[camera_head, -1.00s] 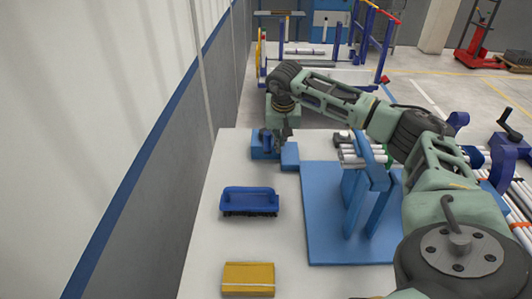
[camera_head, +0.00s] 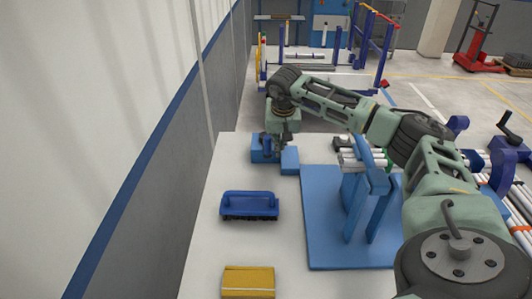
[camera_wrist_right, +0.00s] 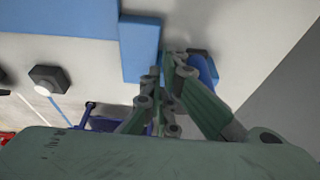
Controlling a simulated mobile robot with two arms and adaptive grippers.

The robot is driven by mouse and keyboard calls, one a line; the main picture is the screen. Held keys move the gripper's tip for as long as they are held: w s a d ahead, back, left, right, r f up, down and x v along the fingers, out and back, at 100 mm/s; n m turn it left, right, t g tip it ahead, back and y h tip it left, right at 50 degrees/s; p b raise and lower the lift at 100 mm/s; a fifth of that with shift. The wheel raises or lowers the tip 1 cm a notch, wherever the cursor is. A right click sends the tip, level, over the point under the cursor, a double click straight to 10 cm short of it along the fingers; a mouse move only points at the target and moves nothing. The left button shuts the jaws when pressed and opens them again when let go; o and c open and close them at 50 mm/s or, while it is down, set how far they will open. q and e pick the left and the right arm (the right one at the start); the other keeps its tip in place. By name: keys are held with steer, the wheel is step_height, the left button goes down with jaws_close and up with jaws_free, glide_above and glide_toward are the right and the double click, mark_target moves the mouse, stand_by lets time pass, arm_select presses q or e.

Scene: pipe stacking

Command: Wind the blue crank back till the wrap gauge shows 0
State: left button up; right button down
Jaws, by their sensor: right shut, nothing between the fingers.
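My right gripper (camera_head: 281,138) points down at the far left of the white table, shut and empty. It is beside a small blue fixture (camera_head: 260,154) with an upright blue part; this may be the crank, but my gripper partly covers it. In the right wrist view the shut fingers (camera_wrist_right: 163,82) are close beside a blue upright piece (camera_wrist_right: 207,72); I cannot tell whether they touch. A blue block (camera_head: 290,160) is just right of the fixture. I cannot make out a wrap gauge or its reading. My left gripper is not in view.
A blue stand (camera_head: 318,235) holding grey pipes (camera_head: 349,158) is right of the fixture. A blue brush (camera_head: 250,204) and a yellow block (camera_head: 248,281) lie nearer on the table. The wall (camera_head: 150,200) is close on the left.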

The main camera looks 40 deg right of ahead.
mark_target(267, 139)
stand_by(0.3)
steer(key=a, duration=0.1)
steer(key=w+a, duration=0.1)
steer(key=shift+a+p, duration=0.35)
steer(key=shift+w+a, duration=0.65)
steer(key=shift+a, duration=0.3)
steer(key=shift+w+a, duration=0.15)
steer(key=shift+a, duration=0.05)
